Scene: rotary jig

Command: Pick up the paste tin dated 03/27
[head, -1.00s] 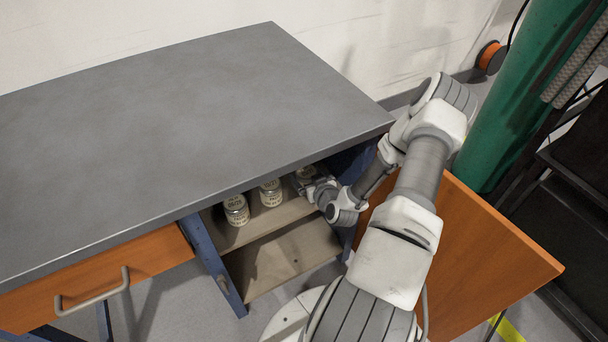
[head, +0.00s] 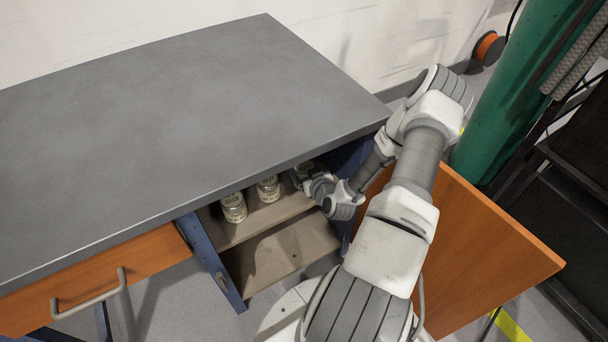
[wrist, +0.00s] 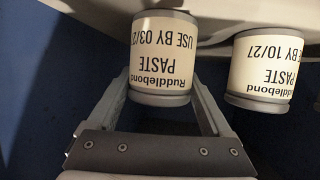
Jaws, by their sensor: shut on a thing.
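The paste tin dated 03/2-, its last digit cut off (wrist: 163,55), is a pale-labelled tin with grey rims, upside down in the wrist view. My gripper (wrist: 160,92) has one finger on each side of it and is shut on it. In the head view my gripper (head: 306,177) reaches into the cabinet's upper shelf at the right end, and the tin there is mostly hidden by it and the worktop. I cannot tell whether the tin is off the shelf.
A tin dated 10/27 (wrist: 266,68) stands close on the right in the wrist view. In the head view two tins, one nearer (head: 233,208) and one in the middle (head: 268,189), stand on the shelf (head: 246,226). The worktop (head: 200,110) overhangs; the orange door (head: 470,240) is open.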

